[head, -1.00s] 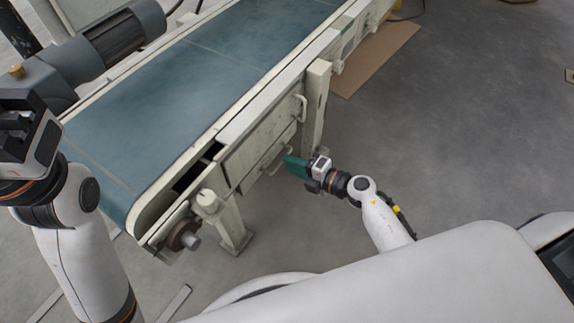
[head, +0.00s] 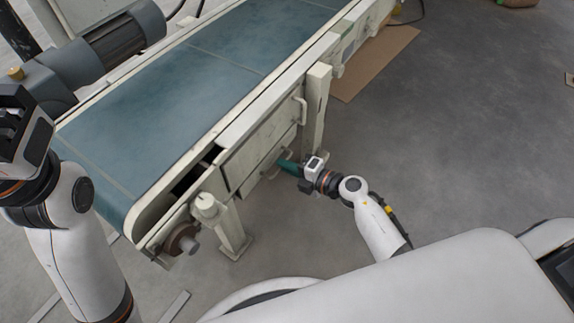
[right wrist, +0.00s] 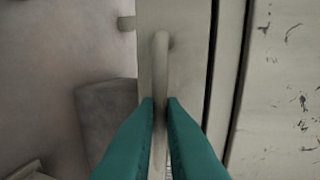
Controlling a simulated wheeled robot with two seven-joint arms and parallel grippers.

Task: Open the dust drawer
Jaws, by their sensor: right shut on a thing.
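The dust drawer's pale front (head: 262,158) is in the side of the conveyor frame, below the belt. Its bar handle (right wrist: 160,62) shows upright in the right wrist view, standing off the pale drawer front (right wrist: 190,75). My right gripper (head: 287,165) reaches the drawer from the right in the head view. Its green fingers (right wrist: 160,105) are shut on the handle, one on each side of the bar.
The blue-green belt (head: 200,95) runs above the drawer. A frame leg (head: 316,110) stands just behind my right gripper. Another leg (head: 232,228) and a roller end (head: 183,242) are at the near end. The grey floor (head: 440,130) to the right is mostly clear.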

